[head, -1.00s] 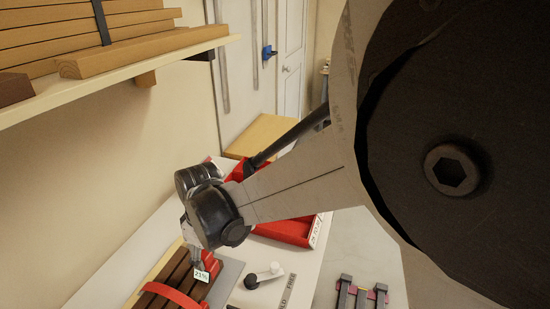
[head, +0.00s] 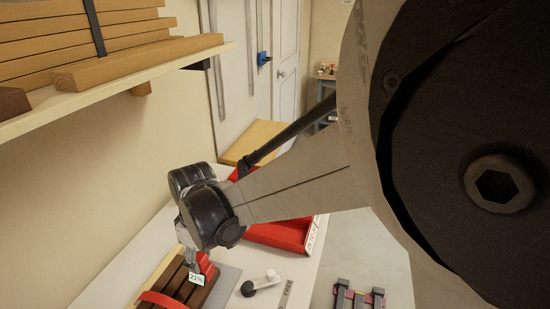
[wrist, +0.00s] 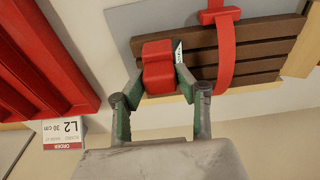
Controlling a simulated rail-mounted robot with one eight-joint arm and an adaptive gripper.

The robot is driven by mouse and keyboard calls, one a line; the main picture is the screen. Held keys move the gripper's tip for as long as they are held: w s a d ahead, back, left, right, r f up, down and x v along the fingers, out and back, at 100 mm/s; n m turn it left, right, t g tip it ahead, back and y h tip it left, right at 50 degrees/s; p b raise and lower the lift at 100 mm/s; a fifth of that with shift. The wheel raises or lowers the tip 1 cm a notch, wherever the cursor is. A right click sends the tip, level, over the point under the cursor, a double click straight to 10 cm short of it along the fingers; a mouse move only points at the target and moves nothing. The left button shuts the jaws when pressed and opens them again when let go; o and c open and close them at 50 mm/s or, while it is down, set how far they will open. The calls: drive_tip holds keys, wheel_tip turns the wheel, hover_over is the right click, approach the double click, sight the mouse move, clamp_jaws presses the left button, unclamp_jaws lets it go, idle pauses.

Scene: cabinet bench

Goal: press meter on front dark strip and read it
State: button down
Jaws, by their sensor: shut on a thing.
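My gripper (wrist: 160,82) is shut on the red moisture meter (wrist: 157,66), with a finger on each side of its body. In the head view the meter (head: 207,268) is at the end of the strapped stack of dark strips (head: 176,275), and its small white display (head: 196,279) appears to read 21%. In the wrist view the meter is against the left end of the dark strips (wrist: 250,58). Its contact points are hidden, so I cannot tell exactly how it meets the wood. A red strap (wrist: 226,45) wraps the stack.
A red bin (head: 280,236) stands behind, its label (wrist: 62,132) showing "L2 30 cm" in the wrist view. A black-and-white handled item (head: 261,283) lies right of the stack. Light boards (head: 120,50) sit on the wall shelf (head: 150,84) above.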

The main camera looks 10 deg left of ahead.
drive_tip(key=shift+s+r+p, duration=0.15)
drive_tip(key=shift+r+p, duration=0.35)
drive_tip(key=shift+r, duration=0.7)
drive_tip(key=shift+s+r+p, duration=0.1)
drive_tip(key=shift+r+p, duration=0.4)
drive_tip(key=shift+r, duration=0.7)
